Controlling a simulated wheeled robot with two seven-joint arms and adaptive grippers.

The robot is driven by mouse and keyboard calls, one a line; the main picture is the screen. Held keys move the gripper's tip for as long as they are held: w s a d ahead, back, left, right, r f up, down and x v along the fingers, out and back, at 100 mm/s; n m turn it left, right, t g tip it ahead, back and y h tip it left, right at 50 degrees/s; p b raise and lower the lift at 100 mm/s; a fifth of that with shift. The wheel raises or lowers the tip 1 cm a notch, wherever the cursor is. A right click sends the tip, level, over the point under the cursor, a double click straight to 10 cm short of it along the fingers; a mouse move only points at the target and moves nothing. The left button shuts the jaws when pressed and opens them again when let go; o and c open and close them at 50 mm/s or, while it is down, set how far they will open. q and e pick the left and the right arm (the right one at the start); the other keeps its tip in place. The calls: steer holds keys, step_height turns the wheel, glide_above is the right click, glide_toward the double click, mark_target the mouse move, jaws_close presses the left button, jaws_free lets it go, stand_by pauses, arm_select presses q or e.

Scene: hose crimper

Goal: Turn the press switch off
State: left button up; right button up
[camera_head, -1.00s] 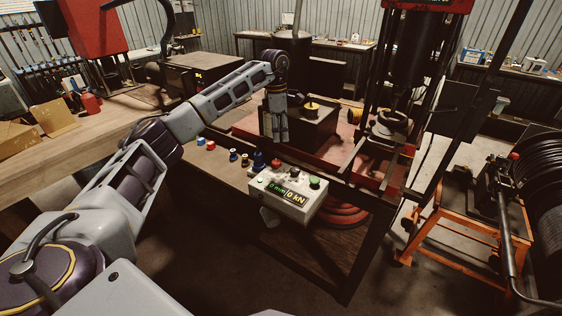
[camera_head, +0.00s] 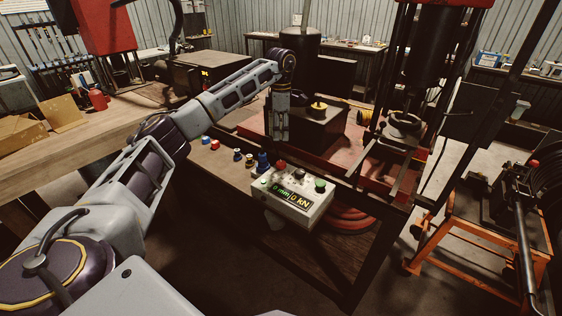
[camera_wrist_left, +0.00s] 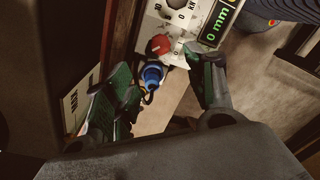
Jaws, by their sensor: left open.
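The press control box (camera_head: 285,210) is pale, with a lit display (camera_head: 293,197) reading 0 mm and 0 kN. On its top are a red button (camera_head: 281,166), a black knob (camera_head: 300,174) and a green button (camera_head: 320,185). My left gripper (camera_head: 280,138) points down, open and empty, behind and above the box. In the left wrist view, the red button (camera_wrist_left: 160,44) and a blue fitting (camera_wrist_left: 152,76) show between the open fingers (camera_wrist_left: 158,64). No contact is visible. The box's far end is cut off there. My right gripper is not in view.
Several small coloured fittings (camera_head: 238,155) line the bench edge left of the box. The red press frame (camera_head: 375,170) stands behind. An orange cart (camera_head: 470,225) is at right. A wooden workbench (camera_head: 95,140) is at left. Floor is clear in front.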

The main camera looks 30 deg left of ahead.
arm_select(q)
steer(key=f, duration=0.2)
glide_above(281, 162)
step_height(281, 162, down, 5)
steer(key=shift+w+a+f, duration=0.1)
step_height(281, 162, down, 4)
steer(key=shift+p, duration=0.4)
steer(key=shift+f, duration=0.85)
steer(key=shift+c, duration=0.3)
steer(key=c, duration=1)
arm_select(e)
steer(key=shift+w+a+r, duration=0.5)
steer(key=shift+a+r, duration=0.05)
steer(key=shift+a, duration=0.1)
